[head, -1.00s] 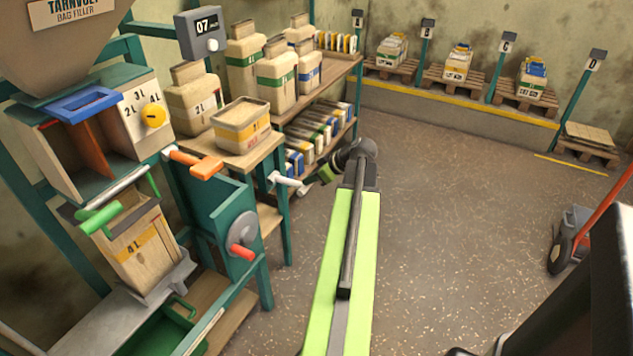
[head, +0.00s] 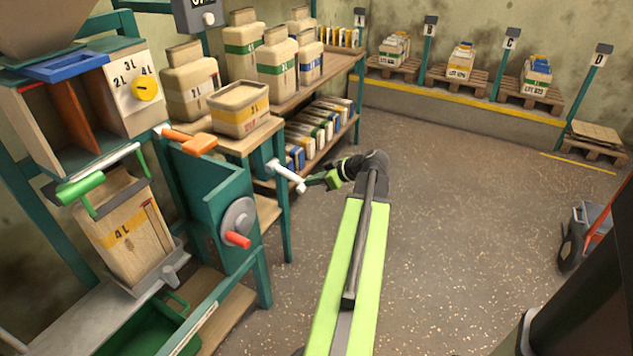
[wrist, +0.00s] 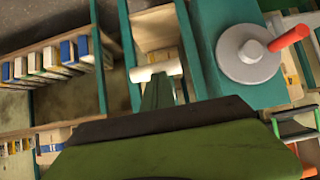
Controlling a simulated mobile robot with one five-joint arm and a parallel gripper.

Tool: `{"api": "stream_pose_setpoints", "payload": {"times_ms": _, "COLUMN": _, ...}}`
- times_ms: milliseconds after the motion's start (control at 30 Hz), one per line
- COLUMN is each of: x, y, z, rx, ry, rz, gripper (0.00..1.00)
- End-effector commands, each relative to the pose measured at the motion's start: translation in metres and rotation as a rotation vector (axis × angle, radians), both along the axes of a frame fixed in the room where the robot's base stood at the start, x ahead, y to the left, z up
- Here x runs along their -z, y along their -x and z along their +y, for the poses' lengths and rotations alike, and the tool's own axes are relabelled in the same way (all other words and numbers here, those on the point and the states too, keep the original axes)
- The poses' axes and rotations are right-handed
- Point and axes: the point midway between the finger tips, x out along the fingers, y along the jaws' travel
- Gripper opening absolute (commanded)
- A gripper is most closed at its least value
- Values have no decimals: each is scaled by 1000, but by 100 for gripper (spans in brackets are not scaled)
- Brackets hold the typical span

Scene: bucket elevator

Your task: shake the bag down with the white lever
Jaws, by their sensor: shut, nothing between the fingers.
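The white lever (head: 286,174) sticks out from the teal frame at the right of the filler, with its white tip pointing toward my gripper. My gripper (head: 312,182) is shut and empty, with its tip close beside the lever's end. I cannot tell whether they touch. The paper bag (head: 135,245), marked 4L, stands upright but slightly tilted under the filler spout, on a grey cradle (head: 165,272).
A red-handled crank wheel (head: 238,215) and an orange handle (head: 190,140) are beside the lever. A green handle (head: 80,188) is above the bag. Shelves hold bags (head: 276,70). Pallets (head: 530,90) line the back wall. The floor on the right is clear, except for a trolley (head: 585,235).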

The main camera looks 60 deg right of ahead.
Motion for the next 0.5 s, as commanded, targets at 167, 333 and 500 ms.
{"api": "stream_pose_setpoints", "payload": {"times_ms": 167, "x": 4, "y": 0, "z": -1, "rx": -1, "ry": 0, "rz": 2, "gripper": 0}}
{"api": "stream_pose_setpoints", "payload": {"times_ms": 333, "x": 6, "y": 3, "z": -3, "rx": 4, "ry": 2, "rz": 7, "gripper": 0}}
{"api": "stream_pose_setpoints", "payload": {"times_ms": 500, "x": 6, "y": 4, "z": -4, "rx": 7, "ry": 3, "rz": 10, "gripper": 0}}
